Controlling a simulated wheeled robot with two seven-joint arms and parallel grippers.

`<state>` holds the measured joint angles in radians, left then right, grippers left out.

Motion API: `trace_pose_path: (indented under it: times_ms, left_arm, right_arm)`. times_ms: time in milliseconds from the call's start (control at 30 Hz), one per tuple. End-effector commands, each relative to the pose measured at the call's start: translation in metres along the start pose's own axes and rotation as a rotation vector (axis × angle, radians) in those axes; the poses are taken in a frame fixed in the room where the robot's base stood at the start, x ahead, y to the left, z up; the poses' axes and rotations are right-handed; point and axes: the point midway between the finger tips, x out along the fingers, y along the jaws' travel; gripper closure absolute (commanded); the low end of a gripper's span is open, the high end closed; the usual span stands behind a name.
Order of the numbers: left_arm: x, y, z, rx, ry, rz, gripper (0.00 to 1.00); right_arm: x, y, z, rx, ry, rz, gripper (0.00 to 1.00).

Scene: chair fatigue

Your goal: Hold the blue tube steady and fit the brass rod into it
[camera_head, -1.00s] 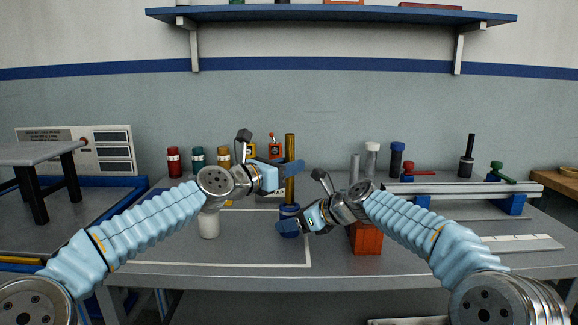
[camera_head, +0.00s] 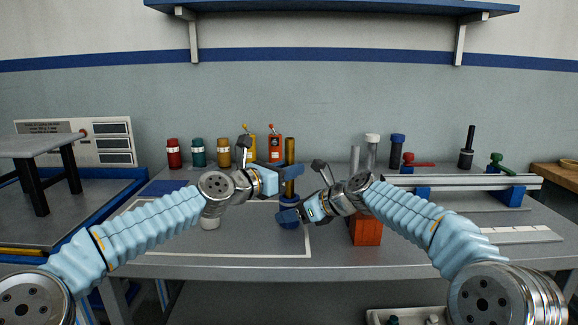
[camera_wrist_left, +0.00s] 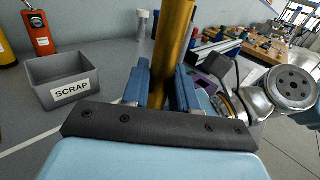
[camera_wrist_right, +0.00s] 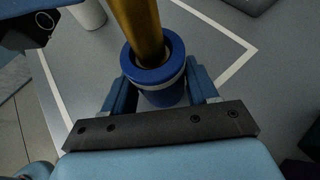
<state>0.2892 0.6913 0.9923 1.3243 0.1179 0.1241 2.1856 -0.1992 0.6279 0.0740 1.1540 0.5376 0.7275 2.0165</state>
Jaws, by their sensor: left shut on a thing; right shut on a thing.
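The brass rod (camera_head: 290,151) stands about upright, shut in my left gripper (camera_head: 291,176). In the left wrist view the rod (camera_wrist_left: 172,45) runs between both blue fingers. The blue tube (camera_head: 289,220) stands below it on the table, with my right gripper (camera_head: 290,214) shut around it. In the right wrist view the fingers flank the tube (camera_wrist_right: 160,92). The rod's lower end (camera_wrist_right: 145,45) shows within the tube's mouth, with a dark gap at one side. How deep it sits is hidden.
An orange-red block (camera_head: 367,231) stands right of the tube, close to my right arm. A grey SCRAP bin (camera_wrist_left: 66,84) and several jars stand behind. A rail (camera_head: 460,180) lies at right. The front of the table is clear.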

Motion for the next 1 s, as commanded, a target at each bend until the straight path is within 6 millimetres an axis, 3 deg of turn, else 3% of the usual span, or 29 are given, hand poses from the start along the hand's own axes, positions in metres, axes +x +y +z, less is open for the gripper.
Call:
trace_pose_path:
  times_ms: [1000]
  left_arm:
    - [0.0,0.001,-0.031,0.0,0.0,0.001,1.0]
  right_arm:
    - [0.0,0.001,0.001,-0.001,-0.001,0.001,0.59]
